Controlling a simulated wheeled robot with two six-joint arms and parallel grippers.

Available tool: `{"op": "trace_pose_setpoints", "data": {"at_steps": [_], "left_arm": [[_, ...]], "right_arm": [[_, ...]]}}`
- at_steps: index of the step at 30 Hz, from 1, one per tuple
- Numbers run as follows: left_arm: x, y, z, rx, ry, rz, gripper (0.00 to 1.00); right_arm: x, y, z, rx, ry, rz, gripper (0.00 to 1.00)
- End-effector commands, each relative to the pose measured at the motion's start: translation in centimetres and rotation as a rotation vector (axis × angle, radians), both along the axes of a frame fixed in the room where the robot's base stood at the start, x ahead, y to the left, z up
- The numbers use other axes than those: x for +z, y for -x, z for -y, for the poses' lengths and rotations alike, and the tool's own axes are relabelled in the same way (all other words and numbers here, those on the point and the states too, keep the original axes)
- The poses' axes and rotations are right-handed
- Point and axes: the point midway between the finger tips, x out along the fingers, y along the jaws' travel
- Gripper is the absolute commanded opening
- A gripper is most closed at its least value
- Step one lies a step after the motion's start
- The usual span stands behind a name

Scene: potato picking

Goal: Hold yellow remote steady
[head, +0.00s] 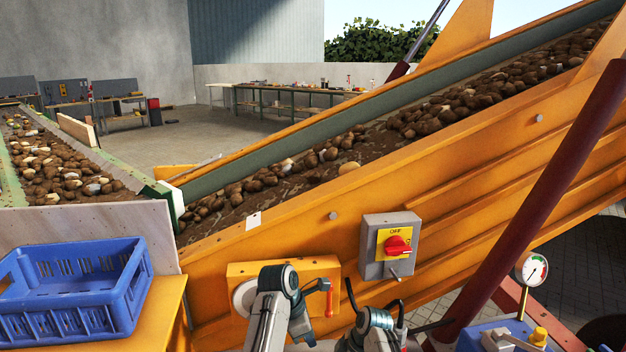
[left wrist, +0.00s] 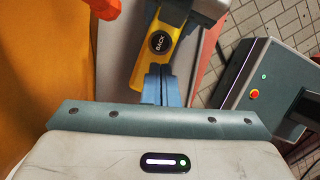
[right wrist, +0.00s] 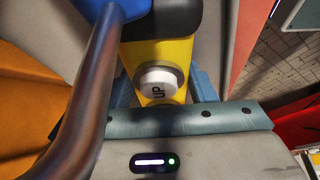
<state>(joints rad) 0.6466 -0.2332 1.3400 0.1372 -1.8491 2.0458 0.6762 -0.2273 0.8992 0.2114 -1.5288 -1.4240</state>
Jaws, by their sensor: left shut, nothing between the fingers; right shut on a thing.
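The yellow remote shows in the left wrist view (left wrist: 143,72) with a black BACK button, and in the right wrist view (right wrist: 170,52) with a white UP button. My right gripper (right wrist: 160,98) is shut on it, with one blue finger on each side of its yellow body. My left gripper (left wrist: 162,85) is shut and empty; its blue fingertips are right by the remote's end, and I cannot tell whether they touch it. In the head view both arms come in at the bottom, and I cannot make out the remote.
A grey switch box (head: 376,268) with a red OFF knob is on the orange conveyor side (head: 480,170). A red-handled lever (head: 327,293) is beside my left arm. A blue crate (head: 128,300) stands at left. A dark bent tube (right wrist: 88,95) crosses the right wrist view.

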Motion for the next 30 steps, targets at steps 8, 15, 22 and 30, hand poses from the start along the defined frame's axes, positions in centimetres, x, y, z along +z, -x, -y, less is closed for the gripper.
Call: {"op": "trace_pose_setpoints", "data": {"at_steps": [8, 15, 22, 30], "left_arm": [[0.0, 0.0, 0.0, 0.0, 0.0, 0.0, 0.0], [0.0, 0.0, 0.0, 0.0, 0.0, 0.0, 0.0], [0.0, 0.0, 0.1, -0.018, 0.01, 0.016, 0.0], [0.3, -0.5, 1.6, -0.264, 0.14, 0.283, 0.0]], "right_arm": [[0.0, 0.0, 0.0, 0.0, 0.0, 0.0, 0.22], [0.0, 0.0, 0.0, 0.0, 0.0, 0.0, 0.22], [0.0, 0.0, 0.0, 0.0, 0.0, 0.0, 0.22], [0.0, 0.0, 0.0, 0.0, 0.0, 0.0, 0.22]]}}
